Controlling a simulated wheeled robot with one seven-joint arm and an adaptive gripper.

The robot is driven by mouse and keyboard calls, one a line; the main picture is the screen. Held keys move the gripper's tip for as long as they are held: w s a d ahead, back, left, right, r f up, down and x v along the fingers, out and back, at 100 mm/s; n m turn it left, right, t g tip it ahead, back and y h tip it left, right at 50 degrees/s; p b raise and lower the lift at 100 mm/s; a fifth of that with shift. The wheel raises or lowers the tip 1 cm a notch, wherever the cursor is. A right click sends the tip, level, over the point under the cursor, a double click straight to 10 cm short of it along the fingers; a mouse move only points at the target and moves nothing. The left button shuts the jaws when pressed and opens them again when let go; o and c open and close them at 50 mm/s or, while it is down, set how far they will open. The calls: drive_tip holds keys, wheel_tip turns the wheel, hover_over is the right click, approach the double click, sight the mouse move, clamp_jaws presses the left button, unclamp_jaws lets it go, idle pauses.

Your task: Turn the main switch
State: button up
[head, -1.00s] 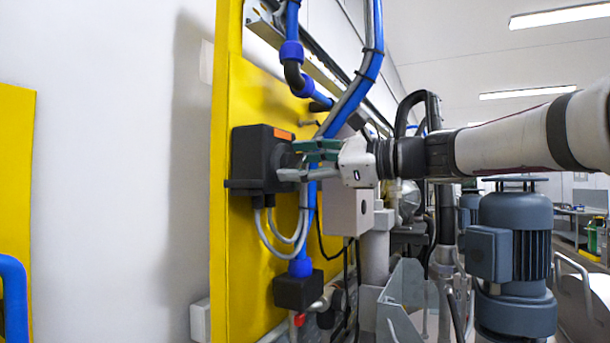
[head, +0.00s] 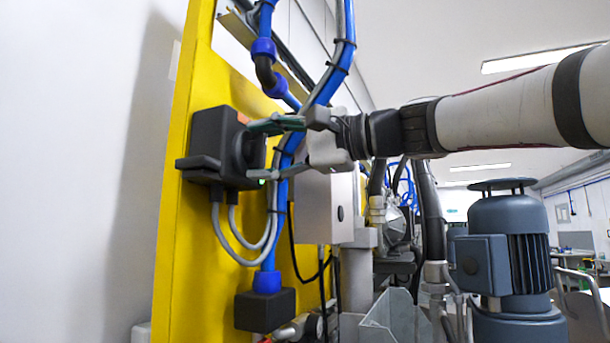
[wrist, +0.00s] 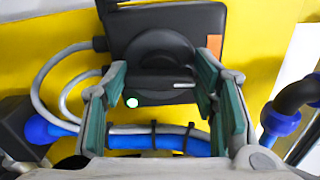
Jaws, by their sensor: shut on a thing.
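The main switch is a black box (head: 205,140) on a yellow panel, with a round black knob (wrist: 160,52) on its face. The knob has a raised bar grip (wrist: 155,82) with a short pale mark near its right end in the wrist view. My gripper (head: 251,150) reaches in from the right. Its green-padded fingers (wrist: 162,85) stand one on each side of the knob grip and are shut on it. The exact contact at the fingertips is partly hidden. A small green light (wrist: 132,102) shows by the left finger.
Grey cables (head: 240,255) loop below the box. A blue pipe (head: 325,90) runs close behind my fingers. A grey box (head: 328,205) stands behind my gripper, and a blue-grey motor (head: 505,250) stands at right below my arm. White wall at left is clear.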

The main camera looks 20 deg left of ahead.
drive_tip(key=shift+n+b, duration=0.5)
drive_tip(key=shift+n, duration=0.2)
drive_tip(key=o, duration=1.2)
drive_tip(key=shift+c, duration=0.2)
drive_tip(key=shift+d, duration=0.45)
drive_tip(key=s+d, duration=0.1)
drive_tip(key=d, duration=1)
